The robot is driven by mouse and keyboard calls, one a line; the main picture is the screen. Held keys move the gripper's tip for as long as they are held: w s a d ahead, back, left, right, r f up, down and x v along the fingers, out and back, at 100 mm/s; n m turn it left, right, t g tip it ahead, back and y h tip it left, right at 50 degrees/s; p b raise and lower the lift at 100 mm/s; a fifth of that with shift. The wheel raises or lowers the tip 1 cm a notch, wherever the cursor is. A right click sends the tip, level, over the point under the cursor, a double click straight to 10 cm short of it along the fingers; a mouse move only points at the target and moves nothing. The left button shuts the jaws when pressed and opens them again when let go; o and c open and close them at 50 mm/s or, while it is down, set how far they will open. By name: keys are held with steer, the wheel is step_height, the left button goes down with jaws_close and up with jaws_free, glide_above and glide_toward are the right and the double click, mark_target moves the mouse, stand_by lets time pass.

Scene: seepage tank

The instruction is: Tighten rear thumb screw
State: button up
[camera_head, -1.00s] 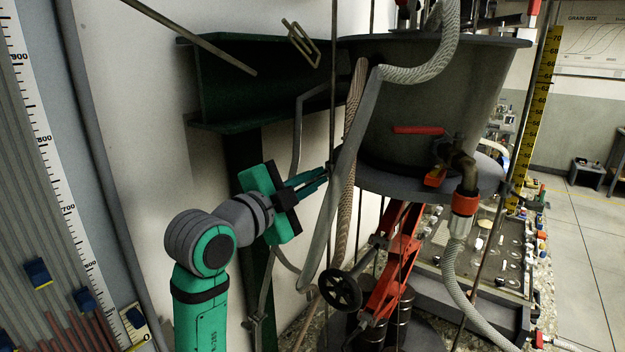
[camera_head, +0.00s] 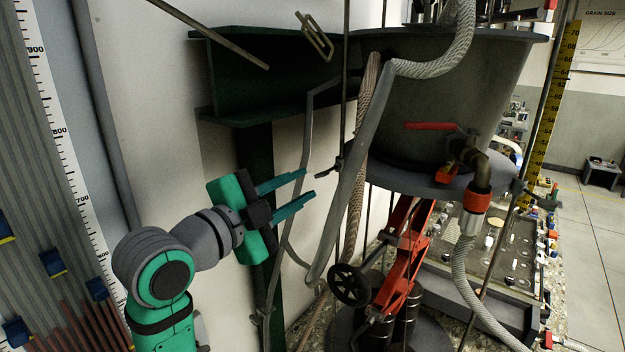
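A small dark thumb screw (camera_head: 339,162) sits on the thin vertical rod at the left edge of the round grey plate under the tank. It is tiny here, and how tight it is cannot be told. My gripper (camera_head: 309,184) is to the left of it and apart from it, pointing right. Its two teal fingers are spread with nothing between them. A similar small dark fitting (camera_head: 524,188) shows at the plate's right edge, by another rod.
A grey hose (camera_head: 350,190) hangs just right of my gripper, close to the rod. The grey tank (camera_head: 430,100) with a red-handled valve (camera_head: 432,126) stands right. A red jack (camera_head: 402,255) with a black handwheel (camera_head: 349,285) is below. A green beam (camera_head: 270,75) is behind.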

steer(key=shift+v, duration=1.45)
steer(key=shift+f, duration=0.1)
steer(key=w+f+n+t+y, duration=0.2)
steer(key=f+n, duration=0.4)
steer(key=f, duration=0.4)
steer(key=w+f+n+t+y, duration=0.2)
steer(key=f+n, duration=0.3)
steer(key=f, duration=0.5)
steer(key=s+d+f+n+y, duration=0.1)
steer(key=s+f+n+y, duration=0.25)
steer(key=f, duration=0.55)
steer(key=s+d+f+n+y, duration=0.15)
steer(key=s+f+n, duration=0.3)
steer(key=f, duration=0.55)
steer(key=s+d+f+n+g+y, duration=0.1)
steer(key=s+f, duration=0.4)
steer(key=s, duration=0.3)
steer(key=s+d+f+n+g+y, duration=0.1)
steer(key=s+f, duration=0.5)
steer(key=s, duration=0.2)
steer(key=s+d+m+g, duration=0.1)
steer(key=s, duration=1.7)
steer(key=shift+s+d, duration=0.2)
steer(key=shift+s, duration=0.2)
